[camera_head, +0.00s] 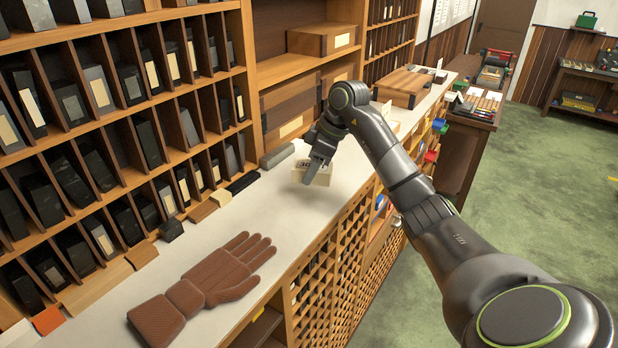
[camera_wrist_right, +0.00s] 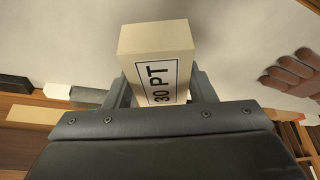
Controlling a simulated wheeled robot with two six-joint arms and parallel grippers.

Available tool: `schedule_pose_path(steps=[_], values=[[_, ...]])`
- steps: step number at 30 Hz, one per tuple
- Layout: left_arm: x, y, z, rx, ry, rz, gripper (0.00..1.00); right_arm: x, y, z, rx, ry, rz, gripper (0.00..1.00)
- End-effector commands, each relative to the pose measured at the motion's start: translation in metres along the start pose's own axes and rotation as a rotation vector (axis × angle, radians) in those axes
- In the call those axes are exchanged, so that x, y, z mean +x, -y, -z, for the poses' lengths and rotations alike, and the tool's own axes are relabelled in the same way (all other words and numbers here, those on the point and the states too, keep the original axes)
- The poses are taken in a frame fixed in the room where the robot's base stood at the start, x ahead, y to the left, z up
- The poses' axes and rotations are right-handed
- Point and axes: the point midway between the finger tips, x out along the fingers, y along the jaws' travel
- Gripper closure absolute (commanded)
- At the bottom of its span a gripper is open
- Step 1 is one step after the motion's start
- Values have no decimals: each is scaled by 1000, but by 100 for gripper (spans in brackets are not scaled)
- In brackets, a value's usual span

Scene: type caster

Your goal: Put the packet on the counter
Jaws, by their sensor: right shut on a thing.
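The packet (camera_wrist_right: 158,62) is a cream box with a black-framed label reading "30 PT". In the right wrist view it sits between the two fingers of my right gripper (camera_wrist_right: 160,90), which is shut on it. In the head view the packet (camera_head: 322,178) is low over the white counter (camera_head: 290,212), partly covered by my right gripper (camera_head: 314,170). I cannot tell whether its underside touches the counter. My left gripper is out of view.
A brown leather glove (camera_head: 215,278) lies on the near counter. Shelves of dark blocks (camera_head: 110,150) line the left. Small blocks (camera_head: 242,183) lie along the counter's back edge. A wooden case (camera_head: 403,86) stands farther along. The counter between glove and packet is clear.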

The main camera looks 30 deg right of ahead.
Motion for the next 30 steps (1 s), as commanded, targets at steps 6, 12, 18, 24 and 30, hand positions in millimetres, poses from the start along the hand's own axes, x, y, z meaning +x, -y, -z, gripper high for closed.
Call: schedule_pose_path(steps=[6,12,18,24,30], values=[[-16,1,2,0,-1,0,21,21,1,-9,0,0,2,95],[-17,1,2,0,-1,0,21,32,0,-13,-2,-2,-2,95],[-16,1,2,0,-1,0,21,34,0,-14,-1,-2,-2,95],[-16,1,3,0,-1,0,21,34,0,-15,0,0,0,28],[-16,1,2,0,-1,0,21,34,0,-15,0,0,0,28]])
